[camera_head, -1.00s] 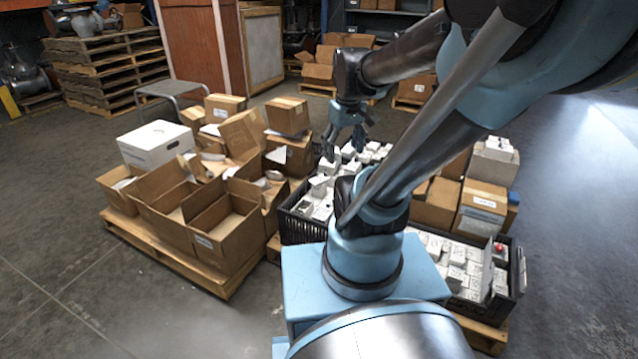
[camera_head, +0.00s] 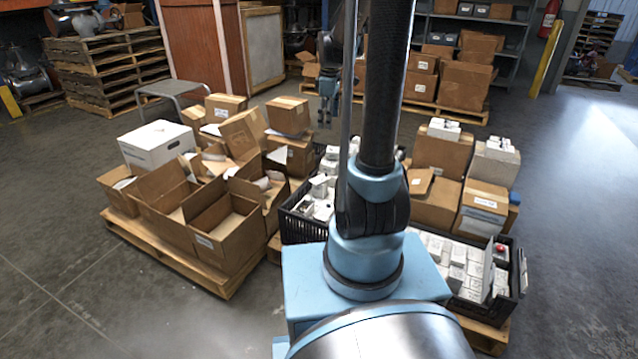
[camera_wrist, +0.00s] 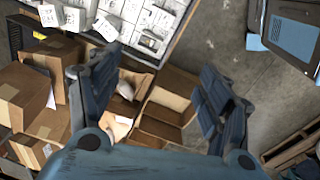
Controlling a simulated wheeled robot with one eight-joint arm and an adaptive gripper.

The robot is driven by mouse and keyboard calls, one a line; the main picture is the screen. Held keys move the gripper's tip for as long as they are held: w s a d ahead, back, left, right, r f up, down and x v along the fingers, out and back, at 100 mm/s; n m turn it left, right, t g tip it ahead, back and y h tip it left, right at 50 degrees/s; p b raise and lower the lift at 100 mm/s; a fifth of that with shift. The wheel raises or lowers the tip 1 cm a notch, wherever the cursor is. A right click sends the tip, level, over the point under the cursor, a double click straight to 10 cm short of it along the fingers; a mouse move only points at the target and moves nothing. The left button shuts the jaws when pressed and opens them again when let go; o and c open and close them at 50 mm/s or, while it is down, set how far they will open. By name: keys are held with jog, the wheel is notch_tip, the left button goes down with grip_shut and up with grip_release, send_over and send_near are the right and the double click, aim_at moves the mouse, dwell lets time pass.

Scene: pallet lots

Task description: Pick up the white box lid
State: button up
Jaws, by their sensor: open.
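The white box (camera_head: 156,150) stands at the back left of the left pallet, upright, with its white lid (camera_head: 158,133) on top. It is among brown cartons, and I cannot make it out in the wrist view. My gripper (camera_head: 326,112) hangs with its fingers downward, right of and apart from the white box, beyond the tall brown carton. In the wrist view my gripper (camera_wrist: 158,72) has its two fingers spread wide with nothing held between them. Open brown cartons (camera_wrist: 160,112) show below the gap.
Open brown cartons (camera_head: 222,225) fill the front of the left pallet (camera_head: 180,262). A stacked carton (camera_head: 287,115) stands between my gripper and the white box. A black crate (camera_head: 298,228) of small white boxes lies in the middle. A grey stool (camera_head: 170,88) stands behind the white box.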

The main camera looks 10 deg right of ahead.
jog(key=w+f+n, duration=0.5)
jog(key=w+f, duration=0.4)
jog(key=w, duration=0.5)
jog(key=n+g, duration=0.1)
jog(key=n, duration=0.5)
send_over(318, 180)
jog(key=f, duration=2.7)
jog(key=shift+w+a+f, duration=0.1)
jog(key=shift+a+f, duration=0.2)
jog(key=shift+a, duration=0.05)
jog(key=shift+d+f, duration=0.15)
jog(key=shift+f, duration=1.2)
jog(key=shift+d+f, duration=0.15)
jog(key=shift+f, duration=1.15)
jog(key=shift+f, duration=0.25)
jog(key=c, duration=1)
jog(key=shift+r, duration=0.15)
